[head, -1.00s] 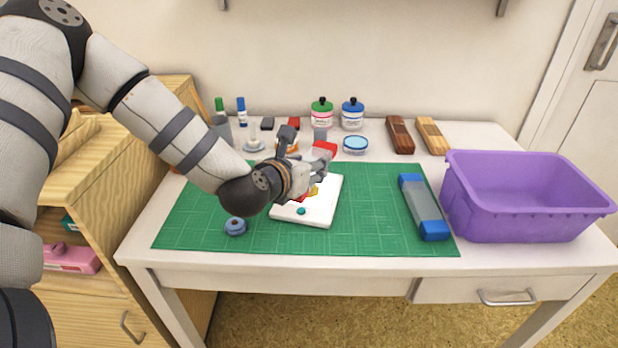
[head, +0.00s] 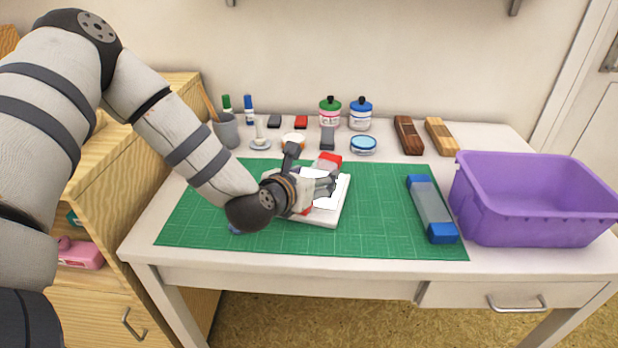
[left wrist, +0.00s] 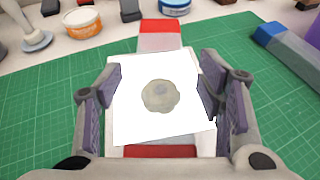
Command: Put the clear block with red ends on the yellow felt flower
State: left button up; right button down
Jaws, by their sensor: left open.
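The clear block with red ends lies across the white tile (head: 318,224). Its far red end (head: 330,159) shows beyond my left gripper (head: 328,184); in the left wrist view its far red end (left wrist: 160,26) and near red end (left wrist: 160,151) show. A bright white square panel (left wrist: 135,115) with a grey-tan round patch (left wrist: 160,96) appears over the block's middle. My left gripper is open, its fingers on either side of the panel; I cannot tell whether they touch. The yellow felt flower is not visible. My right gripper is not in view.
A green mat (head: 385,235) covers the table's middle. A clear block with blue ends (head: 431,207) and a purple bin (head: 535,205) stand at right. Jars (head: 360,114), an inkpad tin (head: 363,145) and small stamps (head: 301,122) line the back.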

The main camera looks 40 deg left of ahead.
pick_arm(q)
jog(key=p+v, duration=0.2)
jog(key=v, duration=1)
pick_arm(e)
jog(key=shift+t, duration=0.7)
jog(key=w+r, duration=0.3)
